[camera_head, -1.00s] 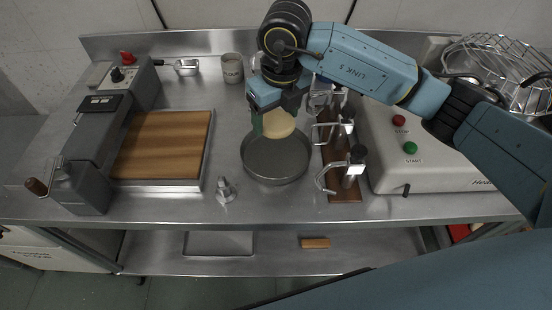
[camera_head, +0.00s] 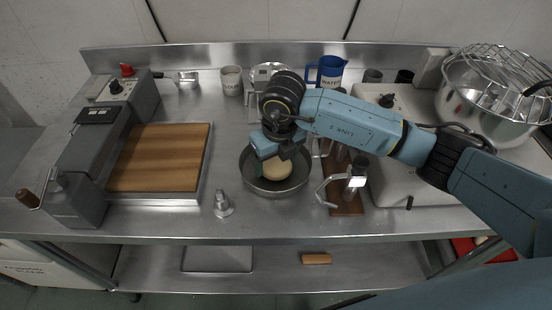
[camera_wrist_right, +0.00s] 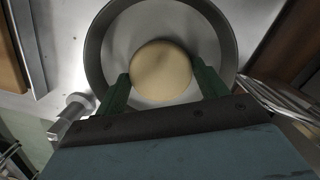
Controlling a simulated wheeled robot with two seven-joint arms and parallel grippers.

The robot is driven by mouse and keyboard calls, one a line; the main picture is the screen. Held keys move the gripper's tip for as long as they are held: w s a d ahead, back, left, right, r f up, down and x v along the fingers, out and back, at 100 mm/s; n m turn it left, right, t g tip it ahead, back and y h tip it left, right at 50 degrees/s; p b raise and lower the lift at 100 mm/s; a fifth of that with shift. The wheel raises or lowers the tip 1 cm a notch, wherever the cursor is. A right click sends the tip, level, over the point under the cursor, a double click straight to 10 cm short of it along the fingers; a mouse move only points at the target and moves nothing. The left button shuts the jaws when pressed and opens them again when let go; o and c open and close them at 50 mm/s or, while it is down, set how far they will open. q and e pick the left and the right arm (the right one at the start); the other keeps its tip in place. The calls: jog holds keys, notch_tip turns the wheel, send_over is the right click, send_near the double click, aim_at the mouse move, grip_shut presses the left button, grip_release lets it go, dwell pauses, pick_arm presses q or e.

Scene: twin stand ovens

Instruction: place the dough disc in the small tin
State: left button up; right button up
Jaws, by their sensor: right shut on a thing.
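The dough disc (camera_head: 277,169) is pale and round. It also shows in the right wrist view (camera_wrist_right: 160,74), between the two green fingers. My right gripper (camera_head: 272,166) is shut on the disc and holds it inside the rim of the round grey tin (camera_head: 270,191). In the wrist view the tin's rim (camera_wrist_right: 96,50) surrounds the disc. I cannot tell whether the disc touches the tin's floor. My right arm comes in from the right and covers part of the tin's back. My left gripper is not in view.
A wooden board (camera_head: 160,157) in a metal frame lies left of the tin. A small metal fitting (camera_head: 222,204) stands at its front left. A dark wooden rack (camera_head: 347,199) with metal tools is close on the right.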

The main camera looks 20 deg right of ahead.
aim_at(275, 163)
jog(key=shift+f, duration=0.1)
jog(key=o, duration=1.1)
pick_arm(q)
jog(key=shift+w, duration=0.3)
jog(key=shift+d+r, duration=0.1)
pick_arm(e)
notch_tip(275, 163, up, 3)
jog(key=shift+s+r+p, duration=0.1)
jog(key=shift+p, duration=0.2)
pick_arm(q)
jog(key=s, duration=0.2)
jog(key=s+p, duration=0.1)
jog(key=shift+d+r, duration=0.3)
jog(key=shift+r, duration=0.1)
pick_arm(e)
jog(key=r, duration=0.3)
jog(key=s+r, duration=0.1)
jog(key=r, duration=0.5)
jog(key=shift+s+d, duration=0.15)
